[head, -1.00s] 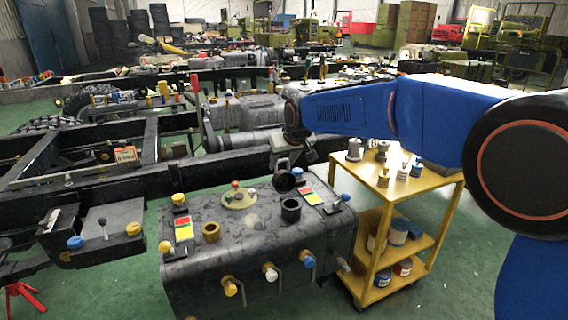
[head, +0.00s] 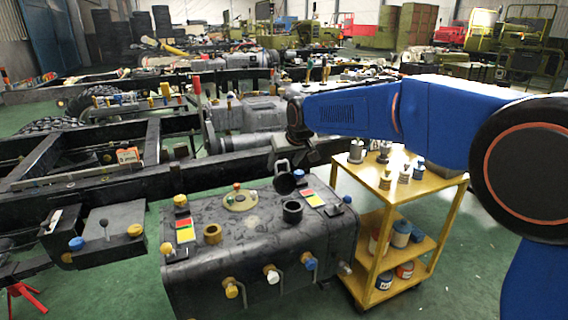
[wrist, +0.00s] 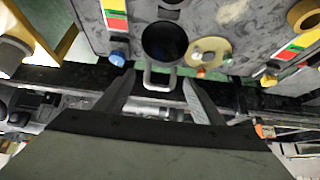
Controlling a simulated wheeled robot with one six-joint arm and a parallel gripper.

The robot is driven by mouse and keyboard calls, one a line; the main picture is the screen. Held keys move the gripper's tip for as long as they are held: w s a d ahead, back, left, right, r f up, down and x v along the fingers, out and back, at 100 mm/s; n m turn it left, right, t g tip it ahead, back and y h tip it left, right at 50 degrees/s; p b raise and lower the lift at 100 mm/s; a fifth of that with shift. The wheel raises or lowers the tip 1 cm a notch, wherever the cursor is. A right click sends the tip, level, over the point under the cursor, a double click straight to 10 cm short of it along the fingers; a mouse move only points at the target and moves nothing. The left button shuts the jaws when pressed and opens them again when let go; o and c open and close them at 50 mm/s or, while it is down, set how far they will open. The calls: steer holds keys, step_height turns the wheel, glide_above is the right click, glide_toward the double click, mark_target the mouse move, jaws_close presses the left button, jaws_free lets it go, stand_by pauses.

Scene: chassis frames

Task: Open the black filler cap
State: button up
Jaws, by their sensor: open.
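The black filler cap (head: 285,183) has a round dark face and a grey loop handle (head: 282,165). In the head view it stands raised behind a short black filler neck (head: 292,211) on the dark tank (head: 255,250), its face towards me. The wrist view shows the cap (wrist: 165,42) at top centre, with its loop handle (wrist: 160,79) below it. My gripper (wrist: 159,84) is open, one finger on each side of the handle, and I see no grip on it. In the head view my gripper (head: 309,156) is just right of the handle.
A brass filler neck (head: 212,234), coloured labels and several knobs are on the tank top. A blue knob (wrist: 118,58) is left of my fingers in the wrist view. A yellow cart (head: 440,186) with cans stands right; a dark chassis frame lies behind.

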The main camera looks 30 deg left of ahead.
steer(key=v, duration=1.6)
steer(key=shift+d+r, duration=0.25)
steer(key=shift+d, duration=0.05)
steer(key=shift+s, duration=0.15)
